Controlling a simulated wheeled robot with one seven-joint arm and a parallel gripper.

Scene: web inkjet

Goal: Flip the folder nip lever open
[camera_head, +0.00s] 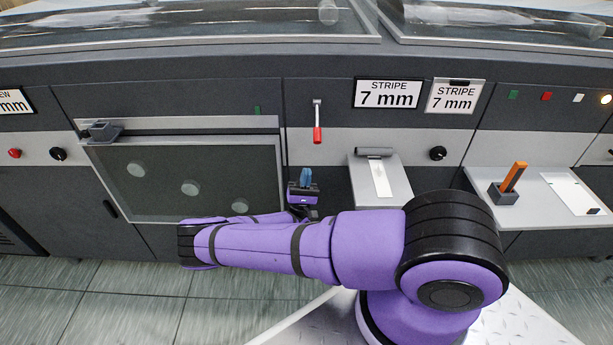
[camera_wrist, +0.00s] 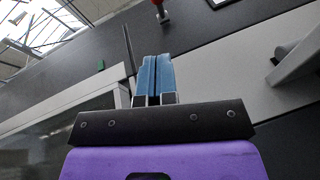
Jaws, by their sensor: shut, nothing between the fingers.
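A small lever with a metal stem and a red grip (camera_head: 317,134) hangs straight down on the dark machine front in the head view. No label on it reads as folder nip lever. The end of its red grip shows at the top edge of the wrist view (camera_wrist: 159,14). My gripper (camera_head: 306,177) is below and slightly left of the lever, apart from it. Its blue fingers (camera_wrist: 155,78) are together with nothing between them, pointing up toward the machine front. The lever's upper part is outside the wrist view.
A glass-fronted panel (camera_head: 150,185) with a grey frame is left of my gripper. A shelf with a dark roller (camera_head: 374,152) juts out at the right. Further right, an orange handle (camera_head: 514,176) stands on another shelf. "STRIPE 7 mm" signs (camera_head: 387,94) hang above.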

